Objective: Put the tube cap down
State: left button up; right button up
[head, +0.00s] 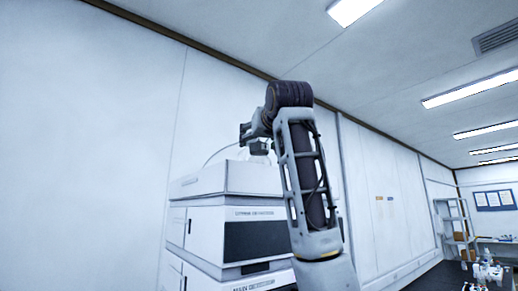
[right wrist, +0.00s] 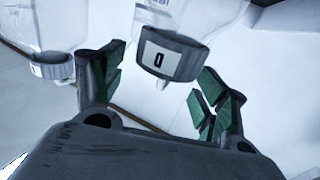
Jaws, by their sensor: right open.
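A dark grey cap (right wrist: 172,55) with a white label and a dark mark shows in the right wrist view, against a clear vessel (right wrist: 190,14). I cannot tell whether it is screwed on or only resting there. My right gripper (right wrist: 163,78) is open, its green-padded fingers on either side of the cap, with gaps showing on both sides. In the head view my right gripper (head: 252,138) is raised over the top of the white instrument stack (head: 225,180); the cap cannot be made out there. My left gripper is not in view.
A second clear bottle with a grey cap (right wrist: 52,68) is at the left of the right wrist view. In the head view, a plain wall (head: 90,140) stands behind the stack. A shelf rack (head: 455,225) and a bench with small labware (head: 488,270) are far right.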

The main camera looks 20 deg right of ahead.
jog(key=c, duration=1.2)
jog(key=shift+r, duration=0.2)
jog(key=shift+c, duration=0.2)
jog(key=shift+r, duration=4.75)
